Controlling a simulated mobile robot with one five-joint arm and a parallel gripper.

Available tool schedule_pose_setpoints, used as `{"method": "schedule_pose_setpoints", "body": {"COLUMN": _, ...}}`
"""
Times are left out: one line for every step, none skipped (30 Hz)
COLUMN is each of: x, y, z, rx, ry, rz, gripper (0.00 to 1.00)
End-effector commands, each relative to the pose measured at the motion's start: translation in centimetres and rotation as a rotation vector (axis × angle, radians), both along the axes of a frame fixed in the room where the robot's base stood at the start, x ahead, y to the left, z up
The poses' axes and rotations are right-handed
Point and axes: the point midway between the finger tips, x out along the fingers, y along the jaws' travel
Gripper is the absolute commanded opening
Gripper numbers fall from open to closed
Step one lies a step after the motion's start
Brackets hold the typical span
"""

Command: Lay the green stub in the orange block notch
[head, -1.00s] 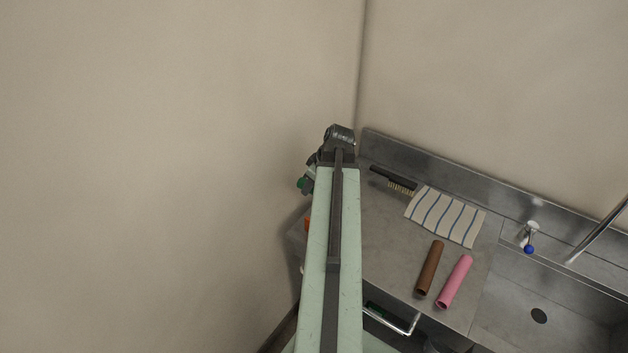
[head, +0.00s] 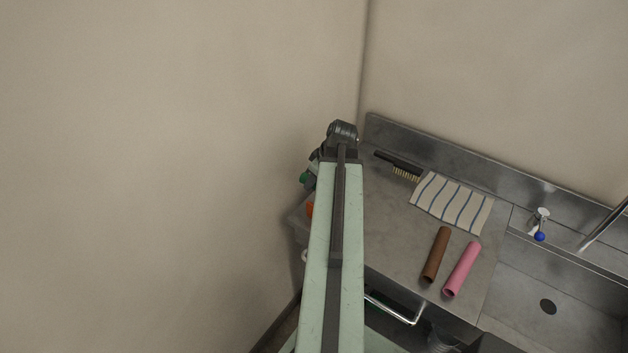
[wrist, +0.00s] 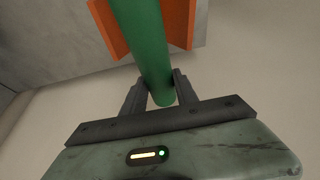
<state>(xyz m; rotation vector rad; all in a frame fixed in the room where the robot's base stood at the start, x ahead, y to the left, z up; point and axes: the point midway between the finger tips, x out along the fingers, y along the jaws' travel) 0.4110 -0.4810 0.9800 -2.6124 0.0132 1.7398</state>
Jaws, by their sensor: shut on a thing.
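The green stub (wrist: 148,45) is a round green pipe held between the two fingers of my gripper (wrist: 160,95) in the wrist view. Its near end pokes out a little past the fingers. Its far part passes over the orange block (wrist: 178,22), which shows on both sides of it. I cannot tell whether the stub touches the notch or hangs above it. In the head view a bit of green stub (head: 305,177) and a sliver of orange block (head: 310,210) show left of my arm, which hides most of both.
On the steel counter (head: 395,235) lie a brush (head: 398,164), a striped cloth (head: 452,202), a brown pipe (head: 436,254) and a pink pipe (head: 461,269). A sink (head: 548,285) with a tap is at the right. Walls close in at the left and back.

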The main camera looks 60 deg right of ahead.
Motion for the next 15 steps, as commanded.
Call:
{"method": "schedule_pose_setpoints", "body": {"x": 0.0, "y": 0.0, "z": -1.0, "rx": 0.000, "ry": 0.000, "rz": 0.000, "gripper": 0.00}}
{"method": "schedule_pose_setpoints", "body": {"x": 0.0, "y": 0.0, "z": -1.3, "rx": 0.000, "ry": 0.000, "rz": 0.000, "gripper": 0.00}}
{"method": "schedule_pose_setpoints", "body": {"x": 0.0, "y": 0.0, "z": -1.6, "rx": 0.000, "ry": 0.000, "rz": 0.000, "gripper": 0.00}}
{"method": "schedule_pose_setpoints", "body": {"x": 0.0, "y": 0.0, "z": -1.9, "rx": 0.000, "ry": 0.000, "rz": 0.000, "gripper": 0.00}}
{"method": "schedule_pose_setpoints", "body": {"x": 0.0, "y": 0.0, "z": -2.2, "rx": 0.000, "ry": 0.000, "rz": 0.000, "gripper": 0.00}}
{"method": "schedule_pose_setpoints", "body": {"x": 0.0, "y": 0.0, "z": -2.5, "rx": 0.000, "ry": 0.000, "rz": 0.000, "gripper": 0.00}}
{"method": "schedule_pose_setpoints", "body": {"x": 0.0, "y": 0.0, "z": -2.8, "rx": 0.000, "ry": 0.000, "rz": 0.000, "gripper": 0.00}}
{"method": "schedule_pose_setpoints", "body": {"x": 0.0, "y": 0.0, "z": -3.1, "rx": 0.000, "ry": 0.000, "rz": 0.000, "gripper": 0.00}}
{"method": "schedule_pose_setpoints", "body": {"x": 0.0, "y": 0.0, "z": -3.5, "rx": 0.000, "ry": 0.000, "rz": 0.000, "gripper": 0.00}}
{"method": "schedule_pose_setpoints", "body": {"x": 0.0, "y": 0.0, "z": -3.7, "rx": 0.000, "ry": 0.000, "rz": 0.000, "gripper": 0.00}}
{"method": "schedule_pose_setpoints", "body": {"x": 0.0, "y": 0.0, "z": -4.0, "rx": 0.000, "ry": 0.000, "rz": 0.000, "gripper": 0.00}}
{"method": "schedule_pose_setpoints", "body": {"x": 0.0, "y": 0.0, "z": -4.4, "rx": 0.000, "ry": 0.000, "rz": 0.000, "gripper": 0.00}}
{"method": "schedule_pose_setpoints", "body": {"x": 0.0, "y": 0.0, "z": -4.6, "rx": 0.000, "ry": 0.000, "rz": 0.000, "gripper": 0.00}}
{"method": "schedule_pose_setpoints", "body": {"x": 0.0, "y": 0.0, "z": -4.9, "rx": 0.000, "ry": 0.000, "rz": 0.000, "gripper": 0.00}}
{"method": "schedule_pose_setpoints", "body": {"x": 0.0, "y": 0.0, "z": -5.2, "rx": 0.000, "ry": 0.000, "rz": 0.000, "gripper": 0.00}}
